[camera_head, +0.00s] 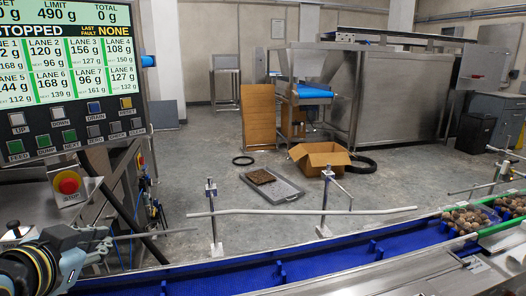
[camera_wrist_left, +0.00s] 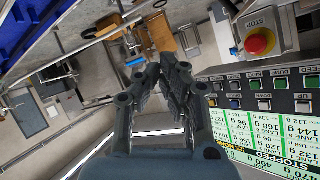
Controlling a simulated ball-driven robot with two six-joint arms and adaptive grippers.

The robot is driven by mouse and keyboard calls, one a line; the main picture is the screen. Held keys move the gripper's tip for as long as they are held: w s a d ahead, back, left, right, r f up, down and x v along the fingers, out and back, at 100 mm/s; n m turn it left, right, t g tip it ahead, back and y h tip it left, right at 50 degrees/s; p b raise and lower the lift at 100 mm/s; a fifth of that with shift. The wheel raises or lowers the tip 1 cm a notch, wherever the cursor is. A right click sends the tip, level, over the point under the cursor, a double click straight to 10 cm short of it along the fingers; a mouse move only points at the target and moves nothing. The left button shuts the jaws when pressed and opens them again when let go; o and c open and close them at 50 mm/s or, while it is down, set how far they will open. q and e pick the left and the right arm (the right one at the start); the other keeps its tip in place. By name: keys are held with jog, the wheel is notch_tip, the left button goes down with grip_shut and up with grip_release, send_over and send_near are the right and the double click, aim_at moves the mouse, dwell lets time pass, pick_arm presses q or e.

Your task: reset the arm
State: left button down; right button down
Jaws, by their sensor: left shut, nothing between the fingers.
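My left gripper (camera_head: 100,241) is at the lower left of the head view, at the end of my dark arm. It is below the control panel and left of the blue conveyor. In the left wrist view the left gripper (camera_wrist_left: 157,78) has its dark fingers together, with nothing between them. My right gripper is not in view.
The control panel (camera_head: 78,105) with its screen and buttons stands close above the left gripper, with a red stop button (camera_head: 68,184) below it. The blue conveyor (camera_head: 315,262) crosses the front, with a guide rail (camera_head: 290,212) behind. Filled clear trays (camera_head: 465,217) sit at right.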

pick_arm(q)
jog(key=s+f+n+g, duration=0.25)
jog(key=s+g, duration=0.25)
jog(key=s, duration=0.7)
jog(key=s+f+n+g, duration=0.1)
jog(key=s+f+g, duration=0.3)
jog(key=s, duration=0.8)
notch_tip(320, 180, down, 30)
jog(key=s+a+g+b, duration=0.1)
jog(key=a+b, duration=0.1)
jog(key=b, duration=0.3)
jog(key=s+a+f+g+b, duration=0.1)
jog(key=s+f+b, duration=0.3)
jog(key=s+f, duration=1.5)
notch_tip(320, 180, down, 3)
jog(key=shift+s+r+g, duration=0.1)
jog(key=shift+s+g, duration=0.1)
jog(key=shift+g, duration=0.1)
jog(key=shift+n, duration=0.25)
